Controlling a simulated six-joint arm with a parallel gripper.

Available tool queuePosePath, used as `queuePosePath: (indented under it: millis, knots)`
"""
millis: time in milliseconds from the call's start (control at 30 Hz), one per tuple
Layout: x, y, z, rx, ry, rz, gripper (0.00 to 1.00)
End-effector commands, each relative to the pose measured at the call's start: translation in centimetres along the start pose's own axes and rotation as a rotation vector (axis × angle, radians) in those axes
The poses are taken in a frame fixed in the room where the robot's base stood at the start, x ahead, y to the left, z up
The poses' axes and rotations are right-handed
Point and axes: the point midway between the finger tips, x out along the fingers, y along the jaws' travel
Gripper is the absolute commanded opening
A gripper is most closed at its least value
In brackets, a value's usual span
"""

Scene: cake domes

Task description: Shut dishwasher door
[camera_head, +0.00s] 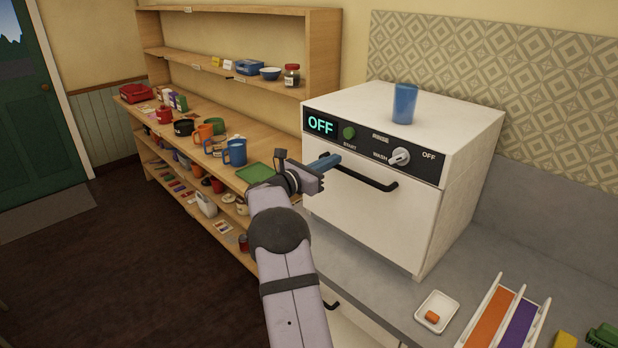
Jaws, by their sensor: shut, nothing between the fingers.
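The white countertop dishwasher (440,137) stands on the grey counter, and its display reads OFF. Its front door (355,212) looks upright and flush with the body, with a black bar handle (372,178) across its top. My gripper (331,160) is shut and empty at the left end of the handle, in front of the door's upper left corner. I cannot tell whether it touches the door or handle. My gripper and arm hide the door's left edge.
A blue cup (404,103) stands on top of the dishwasher. Wooden shelves (240,20) with mugs, including a blue mug (235,152), and a green tray (255,173) are on the left. A small white dish (436,299) and a divided rack (488,300) lie on the counter at front right.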

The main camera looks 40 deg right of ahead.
Motion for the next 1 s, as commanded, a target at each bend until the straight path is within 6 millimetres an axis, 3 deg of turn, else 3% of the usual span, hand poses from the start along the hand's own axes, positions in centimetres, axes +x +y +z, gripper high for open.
queuePosePath:
  millis: [200,500,1000]
  knots:
    - [-4.5,0.1,-0.4,0.002,-0.001,0.003,0.0]
    - [-8.8,0.1,-0.2,0.001,-0.001,0.002,0.0]
    - [-9.9,0.0,0.0,0.013,0.0,0.0,0.0]
